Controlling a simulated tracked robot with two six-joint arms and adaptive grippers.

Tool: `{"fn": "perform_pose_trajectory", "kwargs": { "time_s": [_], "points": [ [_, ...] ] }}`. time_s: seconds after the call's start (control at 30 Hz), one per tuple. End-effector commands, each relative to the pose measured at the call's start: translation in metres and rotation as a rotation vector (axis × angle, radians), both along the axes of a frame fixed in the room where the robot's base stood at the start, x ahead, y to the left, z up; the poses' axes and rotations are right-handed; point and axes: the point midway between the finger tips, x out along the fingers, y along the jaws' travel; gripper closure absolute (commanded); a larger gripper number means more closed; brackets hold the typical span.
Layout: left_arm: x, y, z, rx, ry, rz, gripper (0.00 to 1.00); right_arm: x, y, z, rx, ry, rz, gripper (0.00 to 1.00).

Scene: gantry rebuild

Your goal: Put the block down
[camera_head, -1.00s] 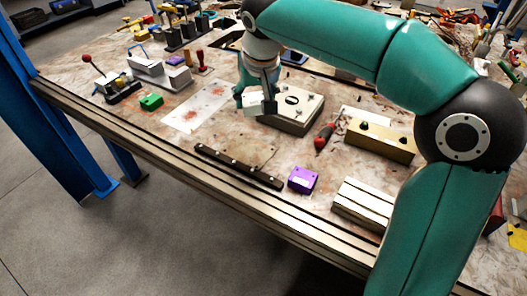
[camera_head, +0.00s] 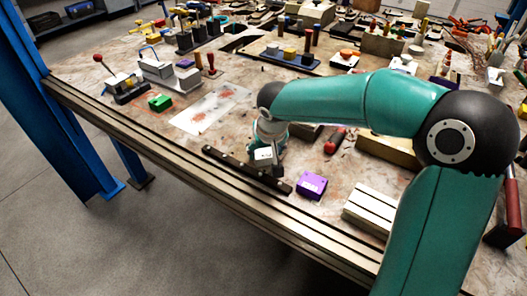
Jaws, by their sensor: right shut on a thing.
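My right gripper (camera_head: 266,161) is shut on a small white block (camera_head: 263,154). It is over the front part of the workbench, right beside the black bar with holes (camera_head: 228,161). The arm comes in from the right and its wrist hides part of the bench behind the block. I cannot tell whether the block touches the bench or the bar. My left gripper is not in view.
A purple block (camera_head: 312,186) lies just right of the gripper. A pale grooved block (camera_head: 370,207) and a red-handled screwdriver (camera_head: 336,139) are further right. A green block (camera_head: 160,103) sits left, near a stained white sheet (camera_head: 211,109). The bench's front rail (camera_head: 190,165) runs close by.

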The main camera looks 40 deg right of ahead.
Motion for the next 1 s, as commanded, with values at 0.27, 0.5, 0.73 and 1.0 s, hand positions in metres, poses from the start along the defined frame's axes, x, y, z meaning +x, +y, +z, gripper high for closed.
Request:
{"fn": "perform_pose_trajectory", "kwargs": {
  "time_s": [0.27,0.5,0.73,1.0],
  "points": [
    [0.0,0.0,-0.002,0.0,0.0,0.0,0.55,0.0,0.0,-0.001,0.0,-0.001,0.0,0.76],
    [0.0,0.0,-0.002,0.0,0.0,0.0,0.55,0.0,0.0,-0.001,0.0,0.0,0.0,0.13],
    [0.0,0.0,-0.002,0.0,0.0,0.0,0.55,0.0,0.0,-0.001,0.0,0.0,0.0,0.13],
    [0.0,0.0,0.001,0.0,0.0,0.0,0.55,-0.003,0.002,0.013,-0.001,-0.003,0.0,0.13]
  ]
}}
